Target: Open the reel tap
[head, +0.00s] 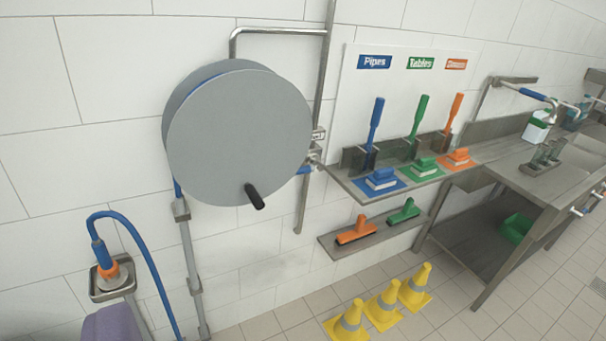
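A large round grey hose reel (235,135) is mounted on the white tiled wall, left of centre. A short black handle (254,197) sticks out from its lower face. A metal pipe (324,75) runs down the wall just right of the reel. The reel tap (305,170) appears as a small blue lever beside metal fittings at the reel's right edge, partly hidden by the reel. I cannot tell whether the tap is open or shut. My gripper is not in view.
A shelf (352,188) with blue, green and orange brushes juts out right of the tap. A lower shelf (380,237) holds two brushes. Yellow cones (382,305) stand on the floor. A blue hose (150,262) hangs at left. A steel sink bench (560,182) is at right.

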